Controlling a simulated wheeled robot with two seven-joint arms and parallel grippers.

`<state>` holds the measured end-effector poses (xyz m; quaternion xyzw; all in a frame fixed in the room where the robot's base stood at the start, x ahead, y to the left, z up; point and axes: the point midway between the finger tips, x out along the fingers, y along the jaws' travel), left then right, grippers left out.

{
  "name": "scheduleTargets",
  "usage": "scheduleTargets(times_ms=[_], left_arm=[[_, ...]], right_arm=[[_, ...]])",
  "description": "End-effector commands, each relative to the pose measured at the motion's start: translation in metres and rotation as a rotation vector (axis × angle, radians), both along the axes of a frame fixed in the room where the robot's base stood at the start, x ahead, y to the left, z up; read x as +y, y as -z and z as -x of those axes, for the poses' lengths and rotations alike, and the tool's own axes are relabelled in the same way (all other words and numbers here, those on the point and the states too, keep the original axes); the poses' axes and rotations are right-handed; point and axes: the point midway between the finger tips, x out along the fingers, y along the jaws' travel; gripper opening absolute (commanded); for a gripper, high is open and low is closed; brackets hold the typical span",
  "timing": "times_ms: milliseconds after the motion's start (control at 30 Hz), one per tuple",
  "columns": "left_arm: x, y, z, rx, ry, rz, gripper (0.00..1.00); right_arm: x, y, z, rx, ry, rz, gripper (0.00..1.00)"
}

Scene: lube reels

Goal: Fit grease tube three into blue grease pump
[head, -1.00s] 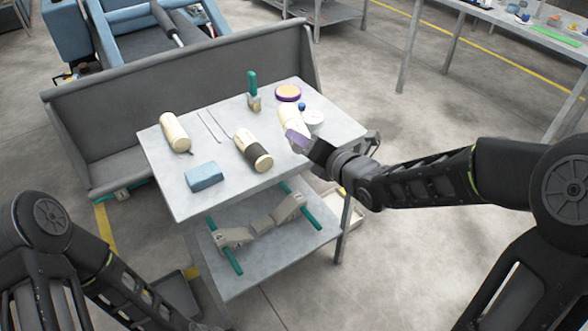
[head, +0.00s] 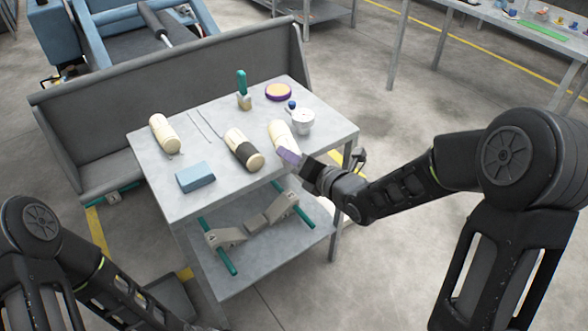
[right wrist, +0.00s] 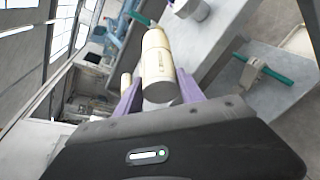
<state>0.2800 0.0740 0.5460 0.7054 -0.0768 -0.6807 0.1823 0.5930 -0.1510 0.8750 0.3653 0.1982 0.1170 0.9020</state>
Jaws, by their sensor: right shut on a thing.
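My right gripper (head: 288,157), with purple fingers, is shut on a cream grease tube (head: 279,134) over the near right part of the table. The right wrist view shows this tube (right wrist: 158,52) between the two fingers, pointing away from the palm. I cannot tell if it clears the tabletop. Two more cream tubes lie on the table: one at the left (head: 163,132) and one with a black band (head: 242,149) in the middle. No number is readable, and no pump is clearly recognisable as the blue one. My left gripper is out of view.
The grey table (head: 215,210) also carries a blue block (head: 195,177), a teal-handled brush (head: 242,88), a purple-rimmed round tin (head: 278,92) and a white pot (head: 303,122). Grey parts with teal bars (head: 250,230) sit on the lower shelf. A grey panel stands behind.

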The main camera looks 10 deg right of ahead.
Motion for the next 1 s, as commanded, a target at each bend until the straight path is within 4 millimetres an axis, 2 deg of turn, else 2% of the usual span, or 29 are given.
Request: scheduleTargets(times_ms=[167, 467, 900, 933, 1000], left_arm=[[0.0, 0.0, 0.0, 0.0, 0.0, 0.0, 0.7], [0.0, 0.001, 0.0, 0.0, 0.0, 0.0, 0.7], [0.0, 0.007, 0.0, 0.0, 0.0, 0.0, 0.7], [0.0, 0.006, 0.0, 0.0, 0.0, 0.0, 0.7], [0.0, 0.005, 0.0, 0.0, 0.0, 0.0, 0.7]], right_arm=[[0.0, 0.003, 0.0, 0.0, 0.0, 0.0, 0.03], [0.0, 0.04, 0.0, 0.001, -0.001, 0.0, 0.03], [0.0, 0.045, 0.0, -0.002, 0.0, 0.0, 0.03], [0.0, 0.045, 0.0, -0.001, -0.001, 0.0, 0.46], [0.0, 0.044, 0.0, 0.0, 0.0, 0.001, 0.52]])
